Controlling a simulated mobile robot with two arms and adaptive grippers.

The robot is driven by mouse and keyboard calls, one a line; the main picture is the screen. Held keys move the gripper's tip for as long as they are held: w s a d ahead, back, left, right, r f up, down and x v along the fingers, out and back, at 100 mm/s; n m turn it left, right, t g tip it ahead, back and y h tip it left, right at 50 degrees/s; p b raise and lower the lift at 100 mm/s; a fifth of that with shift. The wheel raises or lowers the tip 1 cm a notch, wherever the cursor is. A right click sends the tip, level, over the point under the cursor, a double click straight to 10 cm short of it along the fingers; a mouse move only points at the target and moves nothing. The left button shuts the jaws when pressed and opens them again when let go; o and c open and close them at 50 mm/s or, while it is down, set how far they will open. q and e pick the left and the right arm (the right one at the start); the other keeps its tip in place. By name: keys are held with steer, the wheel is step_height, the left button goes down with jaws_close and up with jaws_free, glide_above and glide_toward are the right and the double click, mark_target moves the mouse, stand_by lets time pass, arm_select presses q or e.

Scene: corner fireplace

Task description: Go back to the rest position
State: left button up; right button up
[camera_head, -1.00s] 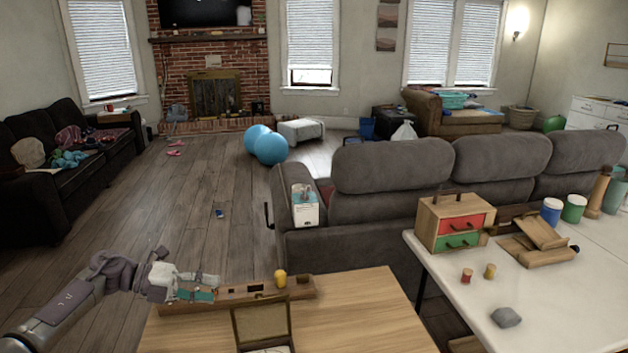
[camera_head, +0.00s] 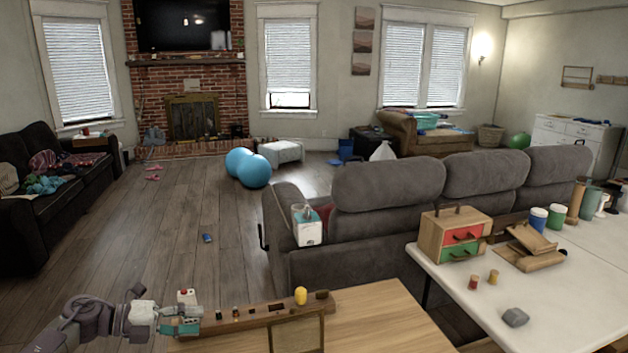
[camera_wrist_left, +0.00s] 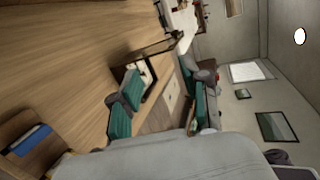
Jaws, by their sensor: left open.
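My left gripper (camera_head: 184,320) is at the lower left in the head view, by the left end of a long wooden rack (camera_head: 240,316) on the wooden table (camera_head: 385,318). In the left wrist view (camera_wrist_left: 160,98) its teal-padded fingers stand apart with nothing seen between them. Whether the gripper touches the rack or table cannot be told. A small white piece with a red mark (camera_head: 187,297) shows just behind the gripper. My right gripper is in neither view.
A yellow piece (camera_head: 301,295) stands on the rack, and a framed panel (camera_head: 297,334) stands in front. A white table (camera_head: 560,305) at right holds a drawer box (camera_head: 453,234) and small items. The grey sofa (camera_head: 380,225) is beyond; open floor (camera_head: 165,230) lies left.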

arm_select(q)
steer(key=d+f+n+t+y, duration=0.2)
steer(key=d+n+t, duration=0.85)
steer(key=d, duration=0.25)
steer(key=s+a+f+n+g+y, duration=0.25)
steer(key=s+f+n+y, duration=0.3)
steer(key=s+n, duration=0.3)
steer(key=s+a+f+n+g+y, duration=0.2)
steer(key=s+a+f+n+y, duration=0.15)
steer(key=s+n+y, duration=0.4)
steer(key=s+f+n+g+h, duration=0.3)
steer(key=s+g, duration=0.5)
steer(key=s, duration=1.3)
step_height(320, 180, down, 26)
steer(key=s+g+y, duration=0.1)
steer(key=s+a+f+g, duration=0.1)
steer(key=s+a+f, duration=0.2)
steer(key=s+f, duration=1.3)
steer(key=shift+s+f+n, duration=0.3)
steer(key=shift+s+n, duration=0.05)
steer(key=shift+s, duration=0.15)
steer(key=shift+c, duration=0.3)
